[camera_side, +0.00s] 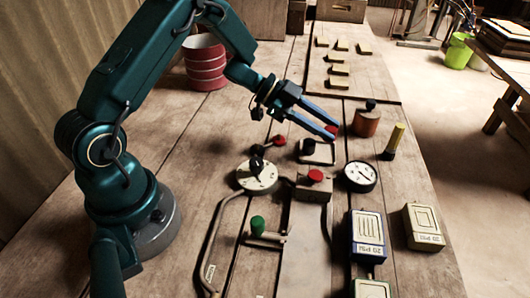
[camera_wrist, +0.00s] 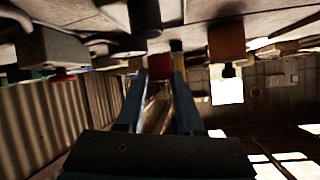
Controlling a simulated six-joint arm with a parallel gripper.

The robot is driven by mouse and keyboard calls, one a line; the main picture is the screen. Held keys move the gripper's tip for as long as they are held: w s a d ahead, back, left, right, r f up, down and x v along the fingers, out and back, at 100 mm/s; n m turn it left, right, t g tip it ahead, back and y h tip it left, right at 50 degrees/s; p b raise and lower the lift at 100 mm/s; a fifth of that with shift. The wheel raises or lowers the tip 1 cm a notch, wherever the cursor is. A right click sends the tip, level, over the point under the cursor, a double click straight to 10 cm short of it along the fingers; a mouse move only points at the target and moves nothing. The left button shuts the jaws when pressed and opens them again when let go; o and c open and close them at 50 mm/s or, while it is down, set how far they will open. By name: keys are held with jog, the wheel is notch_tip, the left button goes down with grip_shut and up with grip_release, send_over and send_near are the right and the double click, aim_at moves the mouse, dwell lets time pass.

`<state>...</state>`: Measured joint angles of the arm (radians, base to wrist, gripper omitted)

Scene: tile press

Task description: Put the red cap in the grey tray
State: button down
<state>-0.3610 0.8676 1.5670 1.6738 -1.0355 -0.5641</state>
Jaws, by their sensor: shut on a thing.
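My gripper (camera_side: 331,131) is shut on a small red cap (camera_side: 333,128), held between the tips of its two blue fingers. In the wrist view the red cap (camera_wrist: 160,67) shows between the fingertips. It is above the table, left of a round orange-brown block (camera_side: 366,123); I cannot tell its exact height.
A yellow-topped peg (camera_side: 394,142) stands right. Several yellow tiles lie on a board (camera_side: 375,75) at the back. A red bucket (camera_side: 204,62) stands back left.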

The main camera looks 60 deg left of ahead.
aim_at(319, 153)
jog(key=shift+f, duration=2)
jog(key=shift+f, duration=0.15)
jog(key=c, duration=0.5)
grip_release()
jog(key=shift+f, duration=0.1)
jog(key=shift+c, duration=0.2)
